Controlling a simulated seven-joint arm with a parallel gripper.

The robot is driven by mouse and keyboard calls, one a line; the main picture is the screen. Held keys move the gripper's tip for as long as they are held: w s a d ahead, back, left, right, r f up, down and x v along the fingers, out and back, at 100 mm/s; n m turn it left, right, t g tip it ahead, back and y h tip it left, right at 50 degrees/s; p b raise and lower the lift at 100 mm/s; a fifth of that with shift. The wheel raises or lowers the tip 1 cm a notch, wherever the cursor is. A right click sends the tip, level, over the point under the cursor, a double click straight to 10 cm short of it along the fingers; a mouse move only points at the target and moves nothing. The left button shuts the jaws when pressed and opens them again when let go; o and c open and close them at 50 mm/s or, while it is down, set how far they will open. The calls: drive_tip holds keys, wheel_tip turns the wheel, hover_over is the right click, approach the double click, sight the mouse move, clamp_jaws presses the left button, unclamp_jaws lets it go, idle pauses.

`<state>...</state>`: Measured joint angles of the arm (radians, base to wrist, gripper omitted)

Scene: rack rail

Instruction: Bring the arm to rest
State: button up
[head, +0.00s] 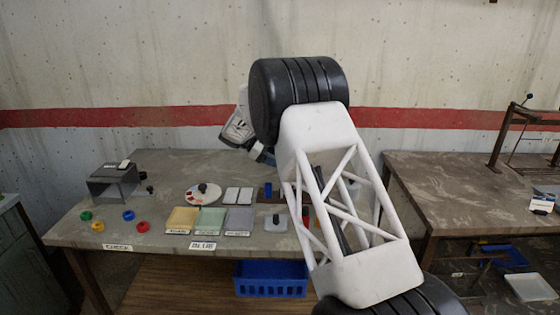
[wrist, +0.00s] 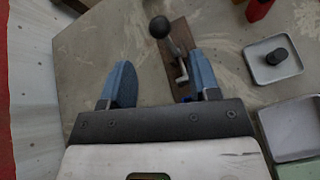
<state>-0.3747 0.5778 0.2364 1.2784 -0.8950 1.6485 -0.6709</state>
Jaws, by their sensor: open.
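My gripper (wrist: 158,75) shows in the wrist view with its two blue fingers wide apart and nothing between them. A lever with a black ball knob (wrist: 159,27) on a brown board stands beyond the fingers, toward the right one. I cannot tell whether the right finger touches it. In the head view my gripper (head: 263,155) is small and partly hidden behind my own arm, raised over the back of the worktable (head: 150,236). My arm's black and white links cover the right part of that table.
A grey tray with a black knob (wrist: 276,56) and a red object (wrist: 258,9) lie near the lever. Yellow (head: 182,219), green (head: 209,220) and grey trays line the table's front. A grey box (head: 112,183) and coloured rings sit left. A blue crate (head: 270,280) is below.

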idle(0.4)
drive_tip(key=s+d+r+m+y, duration=0.2)
drive_tip(key=s+d+r, duration=0.35)
drive_tip(key=s, duration=0.45)
drive_tip(key=s+d+r+m+y, duration=0.25)
drive_tip(key=s+d+r, duration=0.35)
drive_tip(key=s, duration=0.4)
drive_tip(key=s+d+r+m+y, duration=0.2)
drive_tip(key=s+d+r, duration=0.2)
drive_tip(key=s+d, duration=0.45)
drive_tip(key=s+d+f+m+t+y, duration=0.1)
drive_tip(key=s+f+m, duration=0.1)
drive_tip(key=s, duration=1)
drive_tip(key=s+d+f+m+t+y, duration=0.1)
drive_tip(key=s+f+m+y, duration=0.1)
drive_tip(key=s, duration=1)
drive_tip(key=s+f+m+t+y, duration=0.1)
drive_tip(key=s+m, duration=0.3)
drive_tip(key=s, duration=0.8)
drive_tip(key=shift+s+d+f+y, duration=0.3)
drive_tip(key=shift+d+f+y, duration=0.1)
drive_tip(key=shift+f+y, duration=0.3)
drive_tip(key=shift+r, duration=0.1)
